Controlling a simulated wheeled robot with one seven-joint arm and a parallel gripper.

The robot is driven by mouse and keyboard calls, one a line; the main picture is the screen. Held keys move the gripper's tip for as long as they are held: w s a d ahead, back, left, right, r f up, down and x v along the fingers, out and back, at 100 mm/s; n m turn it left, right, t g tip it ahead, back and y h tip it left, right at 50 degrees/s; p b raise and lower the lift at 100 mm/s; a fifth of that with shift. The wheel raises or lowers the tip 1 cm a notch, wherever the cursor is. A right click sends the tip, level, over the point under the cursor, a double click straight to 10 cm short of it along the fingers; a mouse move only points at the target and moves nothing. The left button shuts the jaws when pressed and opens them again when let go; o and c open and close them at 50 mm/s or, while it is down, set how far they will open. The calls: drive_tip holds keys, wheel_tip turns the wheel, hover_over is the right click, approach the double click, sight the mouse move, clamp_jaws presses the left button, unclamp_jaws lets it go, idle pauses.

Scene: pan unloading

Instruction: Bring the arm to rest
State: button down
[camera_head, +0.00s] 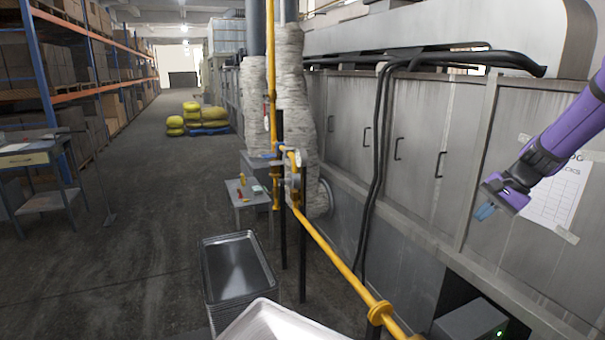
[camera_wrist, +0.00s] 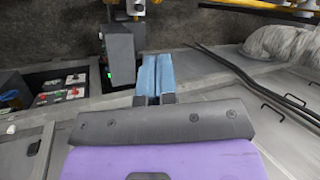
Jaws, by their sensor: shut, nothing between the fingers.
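My purple arm (camera_head: 570,128) reaches in from the right edge in the head view. My gripper (camera_head: 484,212) is at its end, in front of the grey cabinets and left of a posted paper sheet. In the wrist view my gripper (camera_wrist: 153,64) shows two blue fingers side by side, pressed together, with nothing held. The fingers appear clear of everything around them.
A stack of metal pans (camera_head: 238,272) stands on the floor, beside a pale tray (camera_head: 270,322) at the bottom edge. A yellow pipe (camera_head: 335,262) runs along the grey cabinets (camera_head: 415,150). A small grey table (camera_head: 246,196) stands behind.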

drive_tip(key=s+a+r+n+h, duration=0.1)
drive_tip(key=s+a+r+n, duration=0.2)
drive_tip(key=s+a+r, duration=0.3)
drive_tip(key=s+a+r+n+h, duration=0.2)
drive_tip(key=s+a+r, duration=0.2)
drive_tip(key=s+r, duration=0.3)
drive_tip(key=s+a+n+t+h, duration=0.2)
drive_tip(key=s+n, duration=0.3)
drive_tip(key=s, duration=1.3)
drive_tip(key=shift+s+a+r+t, duration=0.25)
drive_tip(key=shift+s+a+t, duration=0.05)
drive_tip(key=shift+s+a, duration=0.15)
